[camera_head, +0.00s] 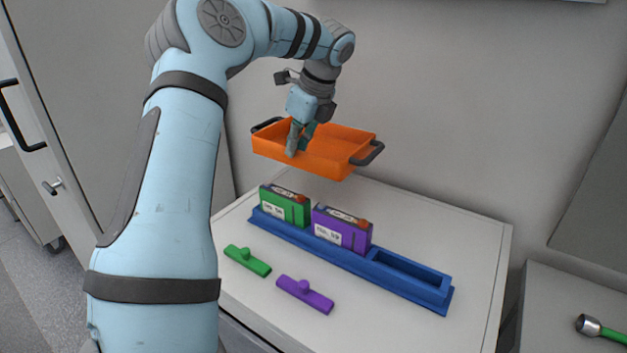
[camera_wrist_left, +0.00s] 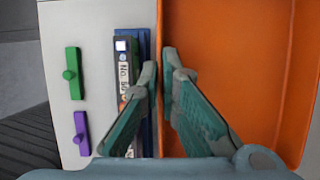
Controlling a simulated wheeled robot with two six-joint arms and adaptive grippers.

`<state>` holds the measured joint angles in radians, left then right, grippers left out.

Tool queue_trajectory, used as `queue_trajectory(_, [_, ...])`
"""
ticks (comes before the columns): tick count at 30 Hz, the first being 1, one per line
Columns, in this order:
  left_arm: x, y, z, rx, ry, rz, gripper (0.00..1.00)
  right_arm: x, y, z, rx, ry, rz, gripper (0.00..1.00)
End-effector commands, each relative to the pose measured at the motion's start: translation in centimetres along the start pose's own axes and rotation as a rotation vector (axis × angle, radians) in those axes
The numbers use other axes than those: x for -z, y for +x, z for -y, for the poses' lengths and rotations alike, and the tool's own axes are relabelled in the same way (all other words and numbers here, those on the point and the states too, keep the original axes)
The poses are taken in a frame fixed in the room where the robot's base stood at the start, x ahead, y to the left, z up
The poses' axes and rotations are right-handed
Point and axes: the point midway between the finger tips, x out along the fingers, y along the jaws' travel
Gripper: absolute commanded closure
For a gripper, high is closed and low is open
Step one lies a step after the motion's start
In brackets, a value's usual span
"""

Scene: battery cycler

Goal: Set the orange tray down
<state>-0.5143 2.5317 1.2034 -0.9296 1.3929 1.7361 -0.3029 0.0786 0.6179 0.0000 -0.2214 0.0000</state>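The orange tray (camera_head: 340,150) has dark handles at its two ends and hangs level in the air above the white worktop, over the back part of the blue rack. My left gripper (camera_head: 297,148) reaches down onto the tray's near long wall. In the left wrist view, the two fingers (camera_wrist_left: 163,68) stand on either side of the wall of the tray (camera_wrist_left: 235,75), one inside and one outside, gripping it. The tray looks empty where its floor shows. My right gripper is not in view.
On the worktop (camera_head: 480,240), a blue rack (camera_head: 400,280) holds a green battery module (camera_head: 283,207) and a purple one (camera_head: 342,230); its right slot is empty. A green bar (camera_head: 246,261) and a purple bar (camera_head: 305,295) lie in front. The worktop behind the rack looks clear.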

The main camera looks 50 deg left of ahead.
Motion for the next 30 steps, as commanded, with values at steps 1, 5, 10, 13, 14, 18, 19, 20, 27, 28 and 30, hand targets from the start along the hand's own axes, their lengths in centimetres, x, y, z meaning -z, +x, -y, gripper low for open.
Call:
queue_trajectory(1, [0.7,1.8,-0.1,-0.001,0.002,0.0,1.0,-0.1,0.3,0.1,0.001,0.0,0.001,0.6])
queue_trajectory(5, [2.2,5.7,-0.2,0.0,0.001,0.002,1.0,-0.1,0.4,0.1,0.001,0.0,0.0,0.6])
queue_trajectory(10, [3.2,8.2,-0.2,0.003,-0.002,0.002,1.0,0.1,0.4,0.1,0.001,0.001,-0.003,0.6])
queue_trajectory(13, [3.7,9.7,-0.4,0.002,-0.002,0.001,1.0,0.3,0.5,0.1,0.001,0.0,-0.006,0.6])
queue_trajectory(14, [4.0,10.3,-0.4,0.0,-0.001,0.002,1.0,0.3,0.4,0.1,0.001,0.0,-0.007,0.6])
queue_trajectory(18, [4.7,12.0,-0.4,0.004,-0.003,0.002,1.0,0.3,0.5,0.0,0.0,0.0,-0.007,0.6])
queue_trajectory(19, [4.7,12.1,-0.3,0.005,-0.004,0.002,1.0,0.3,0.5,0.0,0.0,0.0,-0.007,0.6])
queue_trajectory(20, [4.7,12.0,-0.3,0.005,-0.004,0.002,1.0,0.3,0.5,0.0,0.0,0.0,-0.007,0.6])
queue_trajectory(27, [4.7,12.0,-0.4,0.003,-0.003,0.001,0.87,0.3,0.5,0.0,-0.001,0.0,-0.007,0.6])
queue_trajectory(28, [4.7,12.0,-0.4,0.003,-0.003,0.001,0.87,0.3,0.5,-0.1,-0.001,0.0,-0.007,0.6])
queue_trajectory(30, [4.7,12.0,-0.4,0.003,-0.003,0.001,0.87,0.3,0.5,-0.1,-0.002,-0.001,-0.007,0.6])
